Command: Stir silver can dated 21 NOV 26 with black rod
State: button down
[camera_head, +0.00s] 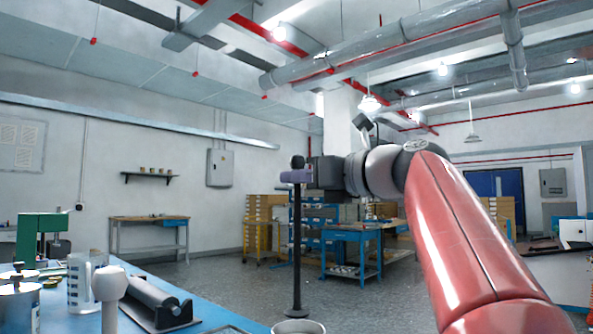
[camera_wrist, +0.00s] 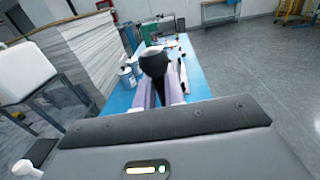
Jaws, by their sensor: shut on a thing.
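My gripper (camera_head: 293,176) is shut on the upper part of a black rod (camera_head: 297,245), which hangs upright with a round knob on top and a wider foot. In the wrist view the knob of the rod (camera_wrist: 154,62) shows between the pale purple fingers. A silver can (camera_head: 298,327) is cut off by the bottom edge of the head view, with only its rim showing. The rod's foot appears just above the far side of this rim; I cannot tell its depth relative to the opening. No date on the can is readable.
A blue bench (camera_head: 70,320) at left holds lidded silver cans (camera_head: 18,305), a clear measuring jug (camera_head: 79,284), a black roller device (camera_head: 158,303) and a green stand (camera_head: 42,236). In the wrist view, cans (camera_wrist: 127,77) stand left of the rod. Open floor lies behind.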

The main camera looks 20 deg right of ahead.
aim_at(299, 252)
jog(key=shift+f+b, duration=4.3)
jog(key=shift+f, duration=2.05)
jog(key=shift+a, duration=0.1)
